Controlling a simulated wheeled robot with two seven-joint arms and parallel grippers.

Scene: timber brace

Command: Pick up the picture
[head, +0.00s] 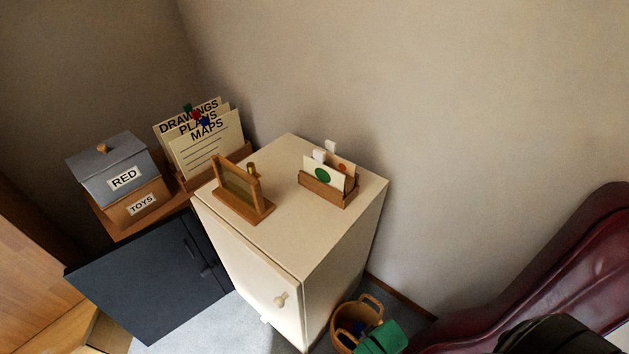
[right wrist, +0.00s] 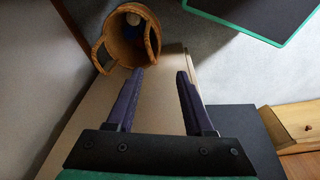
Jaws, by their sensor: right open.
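A small wooden frame on a base (head: 240,190) stands upright on top of the white cabinet (head: 283,233), toward its left side. It is the most picture-like thing, though its face is hard to make out. A wooden holder (head: 327,188) to its right carries upright cards (head: 324,174), one with a green dot. My right gripper (right wrist: 162,70) is open in the right wrist view, with nothing between its fingers. The woven basket (right wrist: 129,38) is just beyond its fingertips. My left gripper is not in view.
The basket also shows on the floor beside the cabinet (head: 347,322). A grey-lidded box marked RED (head: 115,167) and a DRAWINGS, PLANS, MAPS file holder (head: 206,142) stand at left. A dark door panel (head: 150,282) is in front. A dark red seat (head: 540,275) is at right.

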